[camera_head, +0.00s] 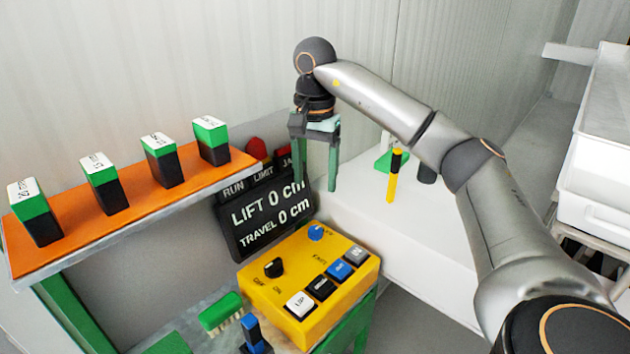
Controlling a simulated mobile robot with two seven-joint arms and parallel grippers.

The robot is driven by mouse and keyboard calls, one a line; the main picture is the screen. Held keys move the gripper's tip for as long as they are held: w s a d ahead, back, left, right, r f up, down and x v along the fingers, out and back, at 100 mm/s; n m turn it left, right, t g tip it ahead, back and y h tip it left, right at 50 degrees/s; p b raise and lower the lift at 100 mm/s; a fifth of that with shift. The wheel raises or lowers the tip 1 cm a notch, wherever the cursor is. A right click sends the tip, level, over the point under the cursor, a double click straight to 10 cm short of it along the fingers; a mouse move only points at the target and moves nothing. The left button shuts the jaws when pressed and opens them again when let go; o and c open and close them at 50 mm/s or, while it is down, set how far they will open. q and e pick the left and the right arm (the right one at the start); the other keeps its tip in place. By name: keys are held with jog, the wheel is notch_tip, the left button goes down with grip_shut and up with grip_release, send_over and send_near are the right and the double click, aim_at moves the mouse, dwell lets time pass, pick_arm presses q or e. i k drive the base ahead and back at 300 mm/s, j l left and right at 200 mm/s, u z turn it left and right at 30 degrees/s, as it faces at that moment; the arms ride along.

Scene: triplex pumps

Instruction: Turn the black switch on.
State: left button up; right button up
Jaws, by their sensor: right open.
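The black switch (274,268) is a small rotary knob at the upper left of a yellow control box (310,290). Small lettering sits beside it, and I cannot tell clearly which mark it points to. My right gripper (316,186) hangs above and behind the box, in front of the display board. Its two green fingers point down, apart, with nothing between them. It is clear of the knob. My left gripper is not in view.
The box also carries a blue knob (316,233) and several push buttons, including a white one (299,304). A black display board (262,222) stands behind. An orange shelf (130,215) with green-and-black blocks is at left. A green brush (221,313) lies left of the box.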

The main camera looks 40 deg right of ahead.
aim_at(274, 270)
jog(key=k, duration=1)
